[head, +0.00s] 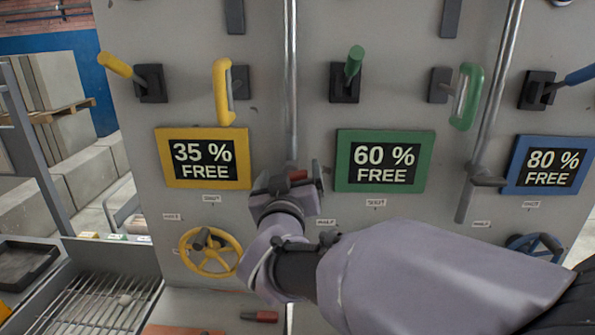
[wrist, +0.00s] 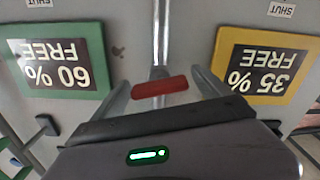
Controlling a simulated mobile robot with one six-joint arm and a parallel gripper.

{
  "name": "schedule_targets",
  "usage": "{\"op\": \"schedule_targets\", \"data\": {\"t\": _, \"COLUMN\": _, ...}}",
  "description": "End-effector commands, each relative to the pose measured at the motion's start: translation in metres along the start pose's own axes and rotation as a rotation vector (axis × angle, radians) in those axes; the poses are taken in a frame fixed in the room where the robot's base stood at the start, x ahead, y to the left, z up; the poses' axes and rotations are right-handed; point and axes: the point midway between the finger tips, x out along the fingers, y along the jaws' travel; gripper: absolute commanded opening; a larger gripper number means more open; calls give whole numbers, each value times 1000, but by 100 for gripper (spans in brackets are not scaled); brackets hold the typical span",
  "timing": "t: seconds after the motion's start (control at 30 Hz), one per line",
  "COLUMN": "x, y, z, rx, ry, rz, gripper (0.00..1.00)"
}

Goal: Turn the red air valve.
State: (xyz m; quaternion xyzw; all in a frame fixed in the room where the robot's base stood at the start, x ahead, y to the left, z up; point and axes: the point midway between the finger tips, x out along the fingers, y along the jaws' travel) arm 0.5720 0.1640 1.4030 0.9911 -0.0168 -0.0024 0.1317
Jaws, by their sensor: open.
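The red air valve shows as a small red lever (head: 298,175) on the vertical metal pipe, between the yellow and green signs. In the wrist view the red lever (wrist: 160,87) lies nearly crosswise in front of the pipe, tilted slightly. My gripper (head: 289,179) is open at the valve, its fingers on either side of the lever. In the wrist view the fingers (wrist: 162,92) stand apart, with the lever in the gap. Whether either finger touches it I cannot tell. Part of the valve is hidden behind my gripper in the head view.
A yellow handwheel (head: 211,252) sits low on the panel, left of my wrist. A yellow 35 % sign (head: 160,150) and a green 60 % sign (head: 428,150) flank the pipe. Yellow and green levers stick out above. A wire rack (head: 85,305) is at lower left.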

Motion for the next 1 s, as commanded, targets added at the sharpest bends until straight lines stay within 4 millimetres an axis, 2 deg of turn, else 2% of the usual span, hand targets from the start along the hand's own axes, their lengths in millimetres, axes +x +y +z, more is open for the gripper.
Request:
{"op": "schedule_targets", "data": {"t": 0.17, "x": 16, "y": 0, "z": 0, "rx": 0, "ry": 0, "rz": 1, "gripper": 87}}
{"op": "schedule_targets", "data": {"t": 0.43, "x": 17, "y": 0, "z": 0, "rx": 0, "ry": 0, "rz": 0, "gripper": 87}}
{"op": "schedule_targets", "data": {"t": 0.73, "x": 17, "y": 0, "z": 0, "rx": 0, "ry": 0, "rz": 0, "gripper": 28}}
{"op": "schedule_targets", "data": {"t": 0.77, "x": 17, "y": 0, "z": 0, "rx": 0, "ry": 0, "rz": 0, "gripper": 25}}
{"op": "schedule_targets", "data": {"t": 0.87, "x": 17, "y": -1, "z": 4, "rx": 47, "ry": 2, "rz": 0, "gripper": 25}}
{"op": "schedule_targets", "data": {"t": 1.0, "x": 17, "y": -1, "z": 6, "rx": 213, "ry": 3, "rz": 1, "gripper": 25}}
